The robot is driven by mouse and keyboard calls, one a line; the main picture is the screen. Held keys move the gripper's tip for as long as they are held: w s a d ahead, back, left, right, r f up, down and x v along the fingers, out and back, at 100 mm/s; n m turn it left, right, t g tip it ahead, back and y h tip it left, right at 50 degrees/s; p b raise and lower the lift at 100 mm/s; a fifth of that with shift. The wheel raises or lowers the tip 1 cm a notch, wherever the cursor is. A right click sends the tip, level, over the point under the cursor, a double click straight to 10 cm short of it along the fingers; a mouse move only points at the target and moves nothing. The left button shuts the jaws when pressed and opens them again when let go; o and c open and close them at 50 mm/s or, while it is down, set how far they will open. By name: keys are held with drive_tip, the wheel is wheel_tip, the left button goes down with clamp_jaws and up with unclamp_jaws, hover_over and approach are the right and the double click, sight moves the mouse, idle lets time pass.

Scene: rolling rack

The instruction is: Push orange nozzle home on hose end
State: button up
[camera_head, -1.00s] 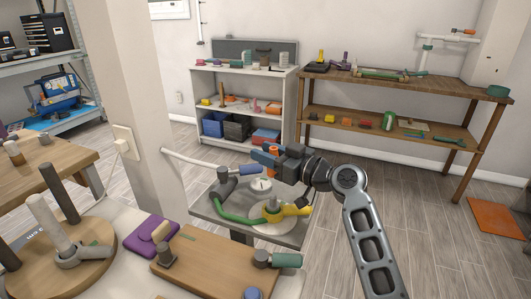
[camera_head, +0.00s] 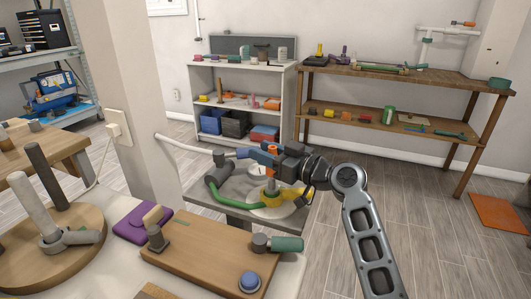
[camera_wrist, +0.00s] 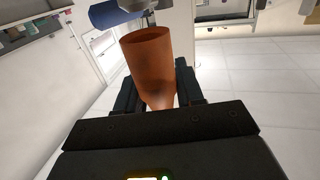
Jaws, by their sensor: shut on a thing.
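The orange nozzle (camera_wrist: 150,62) is held between the dark fingers of my gripper (camera_wrist: 160,95). In the wrist view its round open mouth faces away from my palm, and a blue cylinder (camera_wrist: 114,14) lies past it at upper left. In the head view the orange nozzle (camera_head: 271,148) shows at the fingertips of my gripper (camera_head: 277,155), over the grey stand. A blue piece with a grey collar (camera_head: 220,158) lies just left of it, at the end of a white hose (camera_head: 185,144). I cannot tell whether nozzle and hose end touch.
On the grey stand (camera_head: 200,200) below are a green hose (camera_head: 235,202), a yellow fitting (camera_head: 291,194) and a round gauge-like disc. A wooden board (camera_head: 205,262) lies in front. A post (camera_head: 130,80) stands left.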

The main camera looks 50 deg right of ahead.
drive_tip(key=shift+f+b, duration=2.15)
drive_tip(key=shift+b, duration=0.25)
drive_tip(key=o, duration=1.1)
drive_tip(key=shift+o, duration=0.2)
drive_tip(key=shift+s+f, duration=0.1)
drive_tip(key=shift+s+d+b, duration=0.2)
drive_tip(key=shift+s+b, duration=0.05)
drive_tip(key=shift+s, duration=1.65)
drive_tip(key=shift+s+d+b, duration=0.15)
drive_tip(key=shift+s+b, duration=0.1)
drive_tip(key=shift+s, duration=1.65)
